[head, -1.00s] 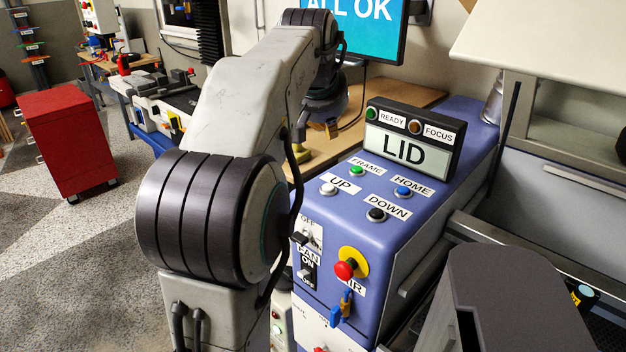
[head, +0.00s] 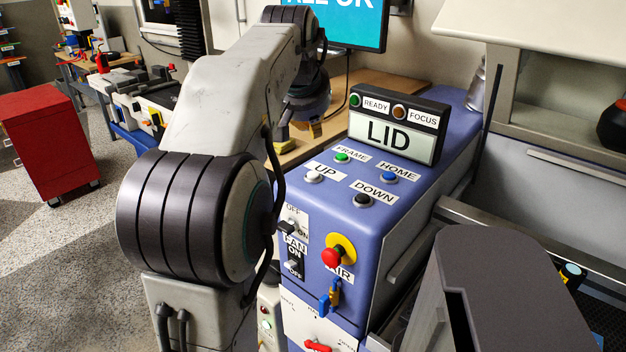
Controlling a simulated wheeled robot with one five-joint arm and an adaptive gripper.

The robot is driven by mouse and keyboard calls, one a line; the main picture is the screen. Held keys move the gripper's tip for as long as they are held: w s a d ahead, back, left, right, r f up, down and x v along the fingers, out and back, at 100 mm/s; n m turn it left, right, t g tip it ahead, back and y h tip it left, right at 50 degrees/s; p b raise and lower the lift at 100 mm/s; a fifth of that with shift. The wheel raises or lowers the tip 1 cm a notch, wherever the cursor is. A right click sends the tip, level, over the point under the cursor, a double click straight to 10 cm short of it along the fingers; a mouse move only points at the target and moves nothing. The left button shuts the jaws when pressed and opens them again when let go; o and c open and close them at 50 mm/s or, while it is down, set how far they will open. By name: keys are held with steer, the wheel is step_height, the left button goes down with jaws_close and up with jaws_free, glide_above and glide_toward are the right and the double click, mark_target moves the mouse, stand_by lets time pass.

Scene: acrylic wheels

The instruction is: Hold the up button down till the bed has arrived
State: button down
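The up button (head: 313,177) is a small white push button on top of the blue control console (head: 420,178), beside the label UP. No finger touches it. The console's display (head: 391,137) reads LID, with a READY lamp and a FOCUS lamp above. My gripper (head: 312,130) is partly in view beyond my arm, left of the display and apart from the button. Its fingers are too small and hidden to tell whether they are open.
Near the up button are a green FRAME button (head: 343,157), a blue HOME button (head: 389,178) and a black DOWN button (head: 362,200). A red knob (head: 331,258) sits on the console front. A raised cream lid (head: 560,25) stands right. A red cabinet (head: 50,140) stands left.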

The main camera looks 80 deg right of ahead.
mark_target(312, 173)
steer(key=shift+f+b, duration=2.75)
steer(key=shift+f, duration=0.5)
steer(key=shift+f, duration=0.2)
steer(key=shift+f, duration=0.25)
